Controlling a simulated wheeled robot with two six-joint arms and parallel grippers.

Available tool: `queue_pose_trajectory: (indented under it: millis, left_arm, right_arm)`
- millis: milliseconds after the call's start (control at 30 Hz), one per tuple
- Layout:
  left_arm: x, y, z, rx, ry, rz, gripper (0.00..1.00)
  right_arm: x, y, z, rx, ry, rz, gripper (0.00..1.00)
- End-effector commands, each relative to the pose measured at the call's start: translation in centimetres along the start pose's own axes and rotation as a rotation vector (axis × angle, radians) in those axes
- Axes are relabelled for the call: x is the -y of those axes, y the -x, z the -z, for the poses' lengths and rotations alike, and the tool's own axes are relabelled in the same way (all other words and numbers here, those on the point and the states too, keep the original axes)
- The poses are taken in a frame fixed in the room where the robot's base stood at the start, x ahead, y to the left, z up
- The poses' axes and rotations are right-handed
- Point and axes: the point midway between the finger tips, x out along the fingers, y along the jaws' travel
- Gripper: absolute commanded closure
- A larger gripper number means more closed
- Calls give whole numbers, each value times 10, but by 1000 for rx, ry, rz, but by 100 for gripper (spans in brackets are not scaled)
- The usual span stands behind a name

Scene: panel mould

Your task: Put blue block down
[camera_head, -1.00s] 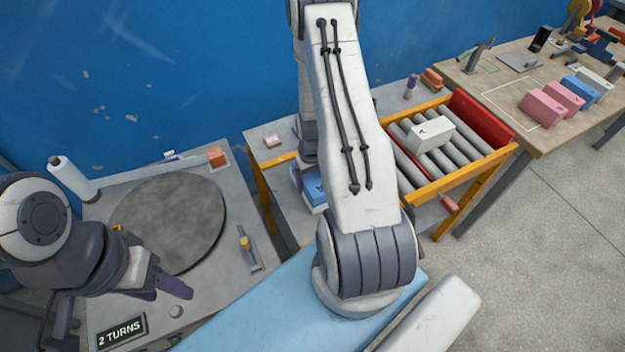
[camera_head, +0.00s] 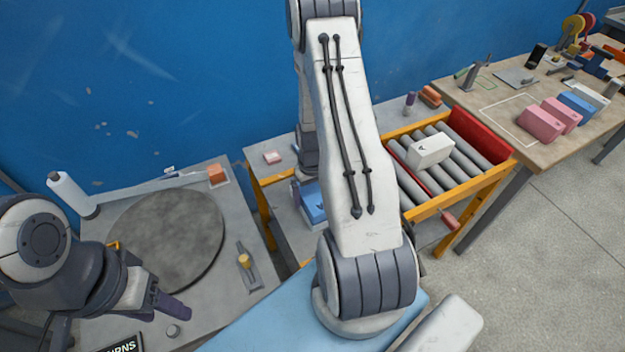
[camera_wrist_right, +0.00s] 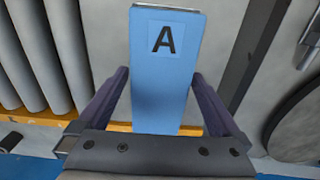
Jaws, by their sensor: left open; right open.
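The blue block (camera_wrist_right: 163,75) with a black letter A lies between the two fingers of my right gripper (camera_wrist_right: 160,82) in the right wrist view. The fingers are open, with a narrow gap at each side of the block. In the head view, a blue block (camera_head: 314,204) shows partly behind my right arm, low between the turntable bench and the roller stand. My left gripper (camera_head: 168,300) is open and empty, over the front of the turntable bench.
The round turntable (camera_head: 166,238) is empty. A white block (camera_head: 430,150) lies on the rollers (camera_head: 462,150) of the yellow-framed stand. Pink blocks (camera_head: 540,124) and another blue block (camera_head: 577,107) are on the wooden table (camera_head: 490,105). A light-blue surface (camera_head: 265,325) lies in front.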

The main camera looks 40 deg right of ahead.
Motion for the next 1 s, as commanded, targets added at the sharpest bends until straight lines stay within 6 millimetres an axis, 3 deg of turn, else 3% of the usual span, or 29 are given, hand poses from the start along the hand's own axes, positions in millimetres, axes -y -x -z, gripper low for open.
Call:
queue_pose_trajectory:
  millis: [400,600,800,900,1000]
  left_arm:
    - [1,-14,-1,0,-1,0,45]
    - [1,-16,-1,0,-1,0,45]
    - [1,-16,-1,0,-1,0,45]
    - [1,-15,-1,0,-1,0,45]
    - [1,-15,-1,0,-1,0,45]
  right_arm:
    - [0,78,0,-4,0,-1,0]
    - [0,96,0,0,0,0,0]
    - [2,100,0,0,4,0,0]
    - [20,110,1,-6,43,0,0]
    - [66,133,-2,-16,134,4,0]
